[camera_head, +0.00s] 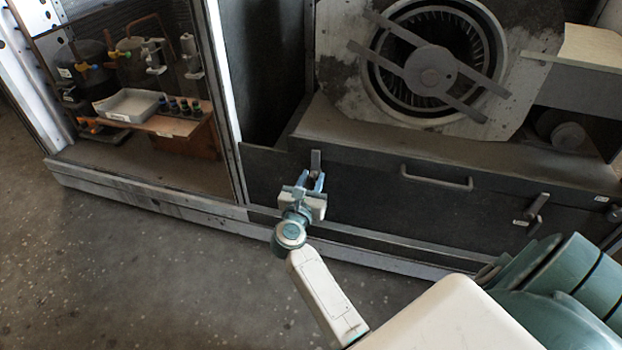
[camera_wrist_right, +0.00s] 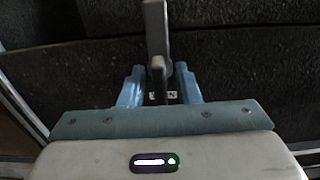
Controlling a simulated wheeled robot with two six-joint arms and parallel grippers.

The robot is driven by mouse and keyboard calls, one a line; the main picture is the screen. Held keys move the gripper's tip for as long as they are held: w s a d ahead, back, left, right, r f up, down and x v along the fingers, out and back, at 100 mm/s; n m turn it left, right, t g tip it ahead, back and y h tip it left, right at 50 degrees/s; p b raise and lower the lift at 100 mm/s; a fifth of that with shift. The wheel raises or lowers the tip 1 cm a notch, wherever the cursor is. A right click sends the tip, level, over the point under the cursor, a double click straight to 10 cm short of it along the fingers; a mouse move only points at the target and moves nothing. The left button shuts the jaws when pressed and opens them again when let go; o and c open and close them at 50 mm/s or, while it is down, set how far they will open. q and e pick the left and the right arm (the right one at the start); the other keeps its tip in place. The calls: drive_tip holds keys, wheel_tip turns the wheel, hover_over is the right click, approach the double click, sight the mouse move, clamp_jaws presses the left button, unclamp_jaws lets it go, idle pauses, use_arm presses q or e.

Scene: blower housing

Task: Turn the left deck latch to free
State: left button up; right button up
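The left deck latch (camera_head: 315,161) is a dark grey lever at the left end of the dark deck front. It points roughly upright. My right gripper (camera_head: 308,183) is at this latch, reaching in from below. In the right wrist view the latch (camera_wrist_right: 157,30) stands between the two blue fingers of the gripper (camera_wrist_right: 160,88). The fingers are apart, with a visible gap on each side of the latch. The latch's lower end is partly hidden by the gripper in the head view. My left gripper is in neither view.
The deck front has a bar handle (camera_head: 436,178) in the middle and a tilted right latch (camera_head: 537,208). The round blower housing (camera_head: 432,70) stands above. An open bay at left holds a white tray (camera_head: 130,106). The floor in front is clear.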

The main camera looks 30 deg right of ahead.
clamp_jaws()
